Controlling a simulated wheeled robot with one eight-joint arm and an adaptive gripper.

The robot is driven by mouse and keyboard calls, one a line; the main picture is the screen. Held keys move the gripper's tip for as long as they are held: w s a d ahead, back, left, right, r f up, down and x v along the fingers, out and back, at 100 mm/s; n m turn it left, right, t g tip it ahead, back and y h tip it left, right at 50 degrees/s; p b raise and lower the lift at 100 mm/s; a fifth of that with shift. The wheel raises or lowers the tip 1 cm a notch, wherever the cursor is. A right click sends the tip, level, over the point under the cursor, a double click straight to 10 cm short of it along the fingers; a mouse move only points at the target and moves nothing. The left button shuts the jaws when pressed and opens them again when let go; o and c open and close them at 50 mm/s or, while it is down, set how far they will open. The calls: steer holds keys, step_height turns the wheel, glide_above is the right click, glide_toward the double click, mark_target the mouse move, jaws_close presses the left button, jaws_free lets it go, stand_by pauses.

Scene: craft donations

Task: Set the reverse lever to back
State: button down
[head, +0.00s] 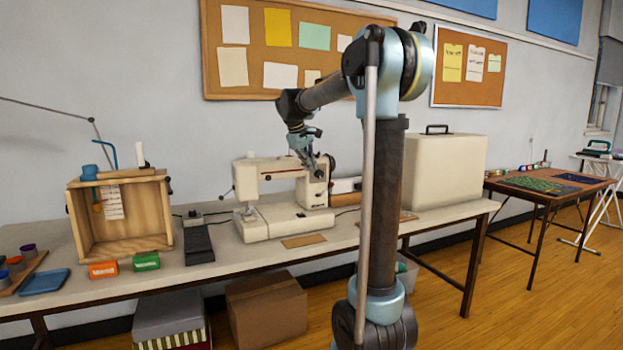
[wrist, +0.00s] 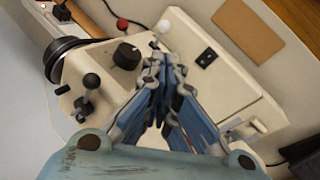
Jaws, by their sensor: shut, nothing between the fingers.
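The cream sewing machine (head: 262,176) stands on the long table in the head view. My gripper (head: 309,160) is at the upper right end of the machine, near its controls. In the wrist view, my gripper (wrist: 166,62) is shut and empty over the machine's face. Around it are a dark round dial (wrist: 127,56), a lever with a dark ball (wrist: 91,80), a red ball knob (wrist: 122,24) and a white ball knob (wrist: 163,27). Which one is the reverse lever I cannot tell. Contact with any of them is not clear. My fingers hide part of the machine's face.
A black handwheel (wrist: 66,62) sticks out beside the controls. A black foot pedal (head: 198,243) and a wooden box (head: 78,218) stand to the left on the table. A big cream case (head: 452,172) stands to the right. A brown pad (head: 303,241) lies in front.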

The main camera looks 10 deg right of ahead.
steer(key=x, duration=0.9)
steer(key=shift+w+d, duration=0.1)
steer(key=shift+f, duration=0.1)
